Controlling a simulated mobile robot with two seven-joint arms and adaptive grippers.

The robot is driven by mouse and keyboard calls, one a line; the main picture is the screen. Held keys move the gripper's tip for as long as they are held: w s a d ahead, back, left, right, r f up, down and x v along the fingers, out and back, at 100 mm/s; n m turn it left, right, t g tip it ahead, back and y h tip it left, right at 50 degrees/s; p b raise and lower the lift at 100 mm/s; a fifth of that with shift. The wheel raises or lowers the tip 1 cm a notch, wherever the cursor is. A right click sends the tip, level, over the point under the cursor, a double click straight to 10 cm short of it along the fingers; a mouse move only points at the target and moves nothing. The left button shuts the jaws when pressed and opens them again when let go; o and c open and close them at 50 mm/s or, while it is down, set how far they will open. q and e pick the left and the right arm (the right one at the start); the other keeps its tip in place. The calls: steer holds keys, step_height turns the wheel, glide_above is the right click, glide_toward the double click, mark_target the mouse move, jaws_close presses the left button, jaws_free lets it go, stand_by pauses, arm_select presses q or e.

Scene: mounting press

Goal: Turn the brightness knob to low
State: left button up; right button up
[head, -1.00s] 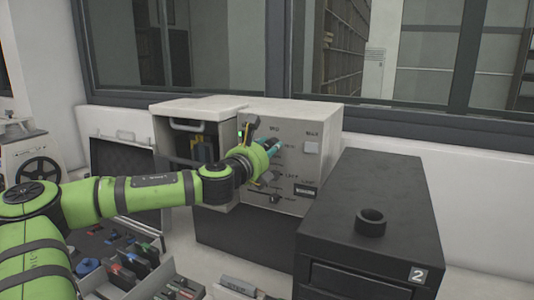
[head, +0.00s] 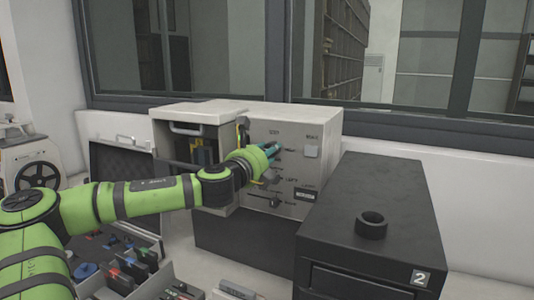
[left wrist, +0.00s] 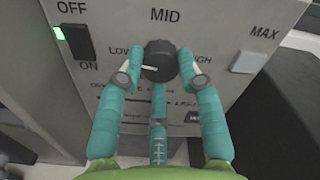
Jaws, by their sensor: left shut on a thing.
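The black brightness knob (left wrist: 158,60) sits on the grey front panel (left wrist: 215,20) in the left wrist view. Its white pointer line points left, near the LOW label; MID is printed above it and HIGH to its right. My left gripper (left wrist: 160,80) has teal fingers on the left and right of the knob and a third finger below it, and is shut on it. In the head view the gripper (head: 272,151) is against the front of the press box (head: 300,170) and hides the knob. My right gripper is not in view.
A black rocker switch (left wrist: 78,42) with a green light is left of the knob, and a white MAX button (left wrist: 248,60) is to the right. A dark cabinet (head: 375,225) marked 2 stands at right. Open trays of parts (head: 150,280) lie in front.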

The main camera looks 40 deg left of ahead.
arm_select(q)
steer(key=o, duration=1.1)
steer(key=shift+a+r, duration=0.1)
steer(key=shift+r, duration=0.3)
steer(key=shift+o, duration=0.2)
steer(key=shift+f, duration=0.2)
steer(key=v, duration=1.2)
